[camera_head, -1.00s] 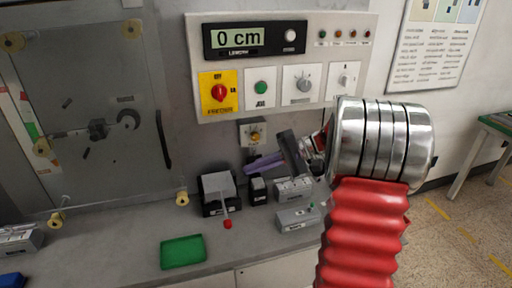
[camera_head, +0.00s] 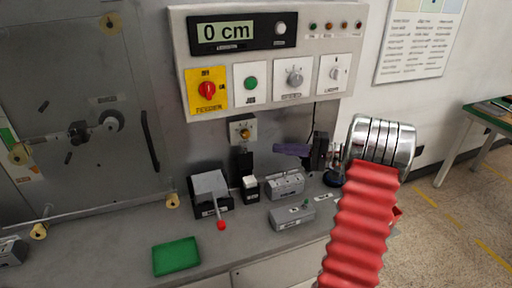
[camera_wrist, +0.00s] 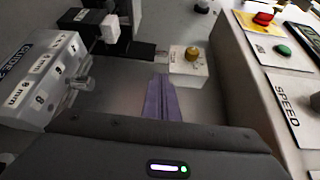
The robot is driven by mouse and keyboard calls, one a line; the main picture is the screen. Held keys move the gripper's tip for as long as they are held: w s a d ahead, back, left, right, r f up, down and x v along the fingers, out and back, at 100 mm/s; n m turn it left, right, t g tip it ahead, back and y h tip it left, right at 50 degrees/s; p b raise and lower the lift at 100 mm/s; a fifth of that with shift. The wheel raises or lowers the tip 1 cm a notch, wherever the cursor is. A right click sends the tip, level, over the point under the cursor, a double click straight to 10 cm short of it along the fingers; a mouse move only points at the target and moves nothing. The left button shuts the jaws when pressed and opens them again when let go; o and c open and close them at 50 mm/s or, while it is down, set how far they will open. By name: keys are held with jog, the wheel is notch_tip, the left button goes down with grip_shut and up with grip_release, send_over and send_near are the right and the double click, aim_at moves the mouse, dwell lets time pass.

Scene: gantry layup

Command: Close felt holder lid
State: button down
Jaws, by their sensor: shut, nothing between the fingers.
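My gripper (camera_head: 280,148) shows purple fingers pressed together, pointing left above the bench; they also show in the wrist view (camera_wrist: 160,97). It is shut and empty. A small black and white block (camera_head: 250,188), which may be the felt holder, stands on the bench below and left of the fingertips. A dark upright piece (camera_head: 244,162) rises just behind it; I cannot tell if this is its lid. In the wrist view the black and white block (camera_wrist: 108,27) is at upper left, apart from the fingers.
A grey guide block (camera_head: 285,184) stands right of the small block, with another grey box (camera_head: 292,214) in front. A black box with a red-tipped lever (camera_head: 211,192) is left. A wall-mounted yellow knob (camera_head: 242,131) is behind. A green tray (camera_head: 177,256) lies at front left.

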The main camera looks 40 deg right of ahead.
aim_at(245, 159)
jog(key=x, duration=1)
jog(key=shift+s+d, duration=0.15)
jog(key=shift+d, duration=0.1)
dwell(0.3)
